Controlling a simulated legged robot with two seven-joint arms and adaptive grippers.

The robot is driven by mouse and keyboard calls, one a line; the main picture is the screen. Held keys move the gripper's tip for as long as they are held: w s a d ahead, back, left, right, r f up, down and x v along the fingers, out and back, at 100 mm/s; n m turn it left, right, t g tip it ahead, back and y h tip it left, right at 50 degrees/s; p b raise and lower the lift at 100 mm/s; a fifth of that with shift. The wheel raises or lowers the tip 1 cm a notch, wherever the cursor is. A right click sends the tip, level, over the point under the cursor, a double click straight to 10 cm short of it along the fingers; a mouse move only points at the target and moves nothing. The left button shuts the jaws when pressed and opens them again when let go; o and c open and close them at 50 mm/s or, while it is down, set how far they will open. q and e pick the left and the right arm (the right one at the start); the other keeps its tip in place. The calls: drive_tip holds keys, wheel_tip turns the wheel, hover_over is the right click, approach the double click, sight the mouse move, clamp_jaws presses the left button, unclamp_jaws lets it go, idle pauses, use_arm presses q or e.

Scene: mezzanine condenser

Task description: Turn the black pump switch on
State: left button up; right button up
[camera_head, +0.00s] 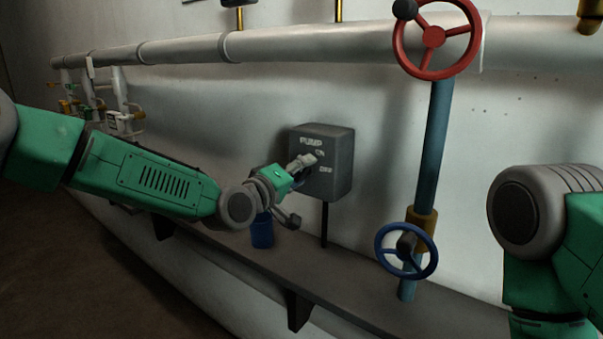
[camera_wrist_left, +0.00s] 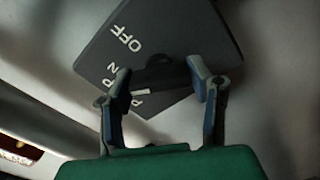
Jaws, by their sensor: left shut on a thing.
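The dark grey pump box (camera_head: 342,150) is mounted on the wall, with a PUMP label at its top and ON and OFF marks on its face. The box face fills the upper part of the left wrist view (camera_wrist_left: 180,30). My left gripper (camera_head: 302,167) is at the front of the box, shut on the black pump switch (camera_wrist_left: 158,72), with a finger on each side of it. In the head view the gripper covers the switch. Which mark the switch points to is hard to tell. My right arm shows at the right edge; its gripper is out of view.
A blue valve wheel (camera_head: 406,250) and a red valve wheel (camera_head: 435,38) sit on a vertical blue pipe (camera_head: 431,150) to the right of the box. A blue cup (camera_head: 262,231) stands on the narrow shelf (camera_head: 345,272) below. A thick pipe (camera_head: 330,47) runs above.

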use_arm(q)
drive_tip(key=o, duration=0.8)
drive_tip(key=shift+w+a+r, duration=0.15)
drive_tip(key=shift+c, duration=0.2)
drive_tip(key=o, duration=0.4)
drive_tip(key=shift+w+f, duration=0.15)
drive_tip(key=shift+f, duration=0.05)
drive_tip(key=shift+s, duration=0.25)
drive_tip(key=v, duration=1.1)
drive_tip(key=shift+a, duration=0.25)
drive_tip(key=shift+s+f, duration=0.1)
drive_tip(key=shift+s, duration=0.05)
